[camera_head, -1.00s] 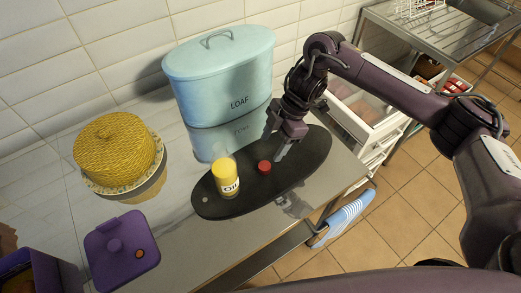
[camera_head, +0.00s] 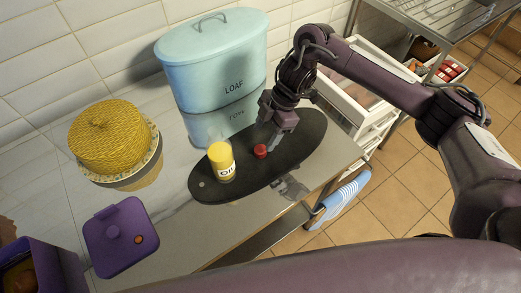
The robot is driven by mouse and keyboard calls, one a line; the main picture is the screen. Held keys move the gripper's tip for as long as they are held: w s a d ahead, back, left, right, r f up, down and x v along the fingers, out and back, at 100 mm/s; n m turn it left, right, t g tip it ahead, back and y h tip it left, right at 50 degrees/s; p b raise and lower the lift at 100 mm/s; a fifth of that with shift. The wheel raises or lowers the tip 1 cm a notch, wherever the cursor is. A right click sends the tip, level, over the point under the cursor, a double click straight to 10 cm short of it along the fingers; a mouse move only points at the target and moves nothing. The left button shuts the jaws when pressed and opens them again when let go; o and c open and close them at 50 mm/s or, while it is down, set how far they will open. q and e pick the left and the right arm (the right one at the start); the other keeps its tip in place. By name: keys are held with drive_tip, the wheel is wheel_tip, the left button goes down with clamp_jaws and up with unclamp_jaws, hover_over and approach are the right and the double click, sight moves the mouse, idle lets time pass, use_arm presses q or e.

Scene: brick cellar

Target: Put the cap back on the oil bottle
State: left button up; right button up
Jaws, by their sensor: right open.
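The oil bottle (camera_head: 221,163), yellow with a white label, stands upright on a dark oval board (camera_head: 208,190). The red cap (camera_head: 261,151) lies on the board to the right of the bottle, apart from it. My right gripper (camera_head: 272,138) is open and empty, just behind and to the right of the cap, with its fingers pointing down toward the board. I cannot tell whether a finger touches the cap. My left gripper is not in view.
A blue loaf bin (camera_head: 215,65) stands behind the board against the tiled wall. A yellow cake cover (camera_head: 112,142) on a plate is at left. A purple lid (camera_head: 121,238) and purple box (camera_head: 40,268) lie front left. A striped towel (camera_head: 342,200) hangs at the counter's right edge.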

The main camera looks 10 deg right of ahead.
sight(261, 149)
drive_tip(key=shift+s+d+p+x, duration=0.15)
drive_tip(key=shift+p+x, duration=0.25)
drive_tip(key=shift+x, duration=0.9)
drive_tip(key=shift+s+d+p+x, duration=0.15)
drive_tip(key=shift+p+x, duration=0.25)
drive_tip(key=shift+x, duration=0.85)
drive_tip(key=shift+f, duration=0.1)
drive_tip(key=c, duration=1.1)
